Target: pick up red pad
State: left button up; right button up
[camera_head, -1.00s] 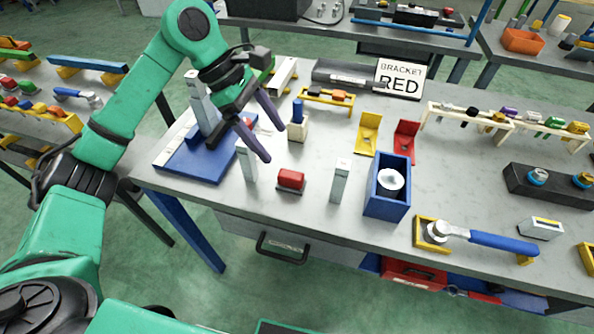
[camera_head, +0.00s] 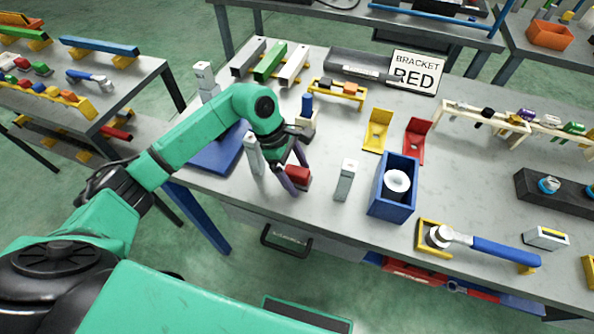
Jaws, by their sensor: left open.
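The red pad (camera_head: 297,173) is a small red block on a dark base near the front edge of the grey workbench. My left gripper (camera_head: 297,172) points down at it with its purple fingers apart. One finger is in front of the pad's left side and the other is behind it, so the pad appears to lie between them. I cannot tell whether the fingers touch it. The pad's left part is partly hidden by the near finger. My right gripper is not in view.
Grey upright posts stand close by, one left of the gripper (camera_head: 254,155) and one to its right (camera_head: 345,180). A blue open box (camera_head: 390,212) stands further right. A beige block with a blue top (camera_head: 306,127) is behind. A sign reads "BRACKET RED" (camera_head: 416,72).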

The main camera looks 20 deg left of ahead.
aim_at(297, 170)
pick_arm(q)
jog(key=shift+w, duration=0.1)
jog(key=shift+c, duration=0.6)
grip_shut()
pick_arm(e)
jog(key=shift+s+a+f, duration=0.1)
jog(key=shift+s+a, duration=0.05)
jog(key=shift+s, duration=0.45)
pick_arm(q)
notch_tip(297, 170, up, 20)
jog(key=b, duration=0.3)
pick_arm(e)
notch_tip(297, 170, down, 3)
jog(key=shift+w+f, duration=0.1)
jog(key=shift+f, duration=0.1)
